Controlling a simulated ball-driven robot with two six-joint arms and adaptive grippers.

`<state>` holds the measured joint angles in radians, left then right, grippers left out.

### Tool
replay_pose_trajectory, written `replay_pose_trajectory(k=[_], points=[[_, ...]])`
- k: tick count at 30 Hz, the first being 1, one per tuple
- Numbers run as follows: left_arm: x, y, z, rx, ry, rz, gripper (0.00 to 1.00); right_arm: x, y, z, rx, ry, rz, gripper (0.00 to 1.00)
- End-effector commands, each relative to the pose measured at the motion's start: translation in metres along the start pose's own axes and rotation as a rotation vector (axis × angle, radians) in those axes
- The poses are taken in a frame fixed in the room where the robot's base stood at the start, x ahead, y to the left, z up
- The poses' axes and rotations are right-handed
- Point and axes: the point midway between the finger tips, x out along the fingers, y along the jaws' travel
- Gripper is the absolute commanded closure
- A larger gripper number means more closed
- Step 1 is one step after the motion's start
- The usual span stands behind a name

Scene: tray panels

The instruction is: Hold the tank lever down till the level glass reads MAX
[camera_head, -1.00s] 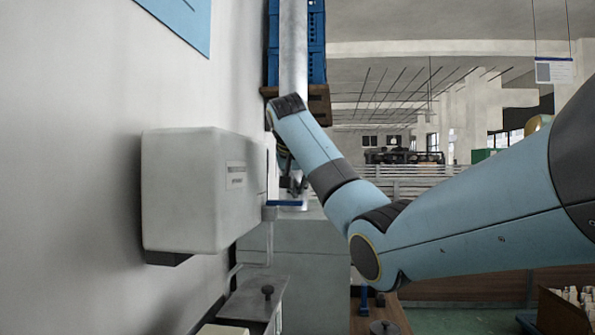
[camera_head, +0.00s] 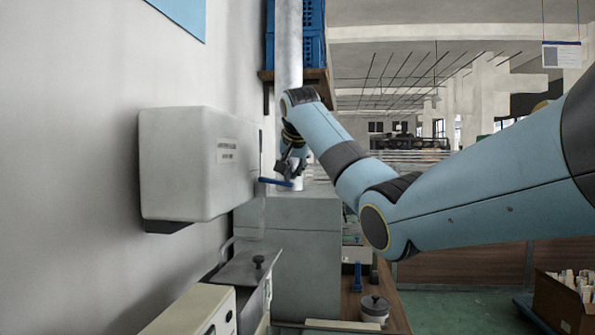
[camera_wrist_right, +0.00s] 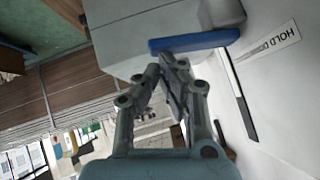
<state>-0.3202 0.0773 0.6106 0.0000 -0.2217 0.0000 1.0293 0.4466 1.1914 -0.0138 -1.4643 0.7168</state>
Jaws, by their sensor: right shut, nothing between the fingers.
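The white tank (camera_head: 185,165) is fixed to the wall at the left, with a small label on its front. Its blue lever (camera_head: 274,182) sticks out to the right and also shows in the right wrist view (camera_wrist_right: 192,41). My right gripper (camera_head: 291,170) is at the lever's outer end; its fingers (camera_wrist_right: 167,65) are shut and empty, close beside the lever. I cannot tell whether they touch it. A narrow strip (camera_wrist_right: 238,97) beside the "HOLD D…" label may be the level glass; its reading is not legible. My left gripper is out of view.
A grey cabinet (camera_head: 300,245) stands beyond the tank. A metal plate with a black knob (camera_head: 258,262) and a cream box (camera_head: 195,311) are below it. A lidded pot (camera_head: 375,307) is on the wooden bench.

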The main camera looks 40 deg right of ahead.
Motion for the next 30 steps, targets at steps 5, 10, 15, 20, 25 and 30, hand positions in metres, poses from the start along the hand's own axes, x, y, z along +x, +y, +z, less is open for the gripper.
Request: replay_pose_trajectory(k=[5,10,15,20,25,30], points=[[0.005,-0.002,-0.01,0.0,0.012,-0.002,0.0,0.005,0.004,0.005,0.06,-0.001,-0.059,1.0],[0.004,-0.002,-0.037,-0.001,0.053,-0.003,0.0,0.005,0.004,0.005,0.058,-0.002,-0.056,1.0],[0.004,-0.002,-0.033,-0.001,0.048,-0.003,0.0,0.005,0.004,0.005,0.057,-0.002,-0.056,1.0],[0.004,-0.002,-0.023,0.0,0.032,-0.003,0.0,0.005,0.004,0.005,0.057,-0.002,-0.056,1.0],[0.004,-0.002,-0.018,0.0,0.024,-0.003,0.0,0.005,0.004,0.005,0.057,-0.002,-0.055,1.0],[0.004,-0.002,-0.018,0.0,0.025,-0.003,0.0,0.005,0.004,0.005,0.057,-0.002,-0.055,1.0]])
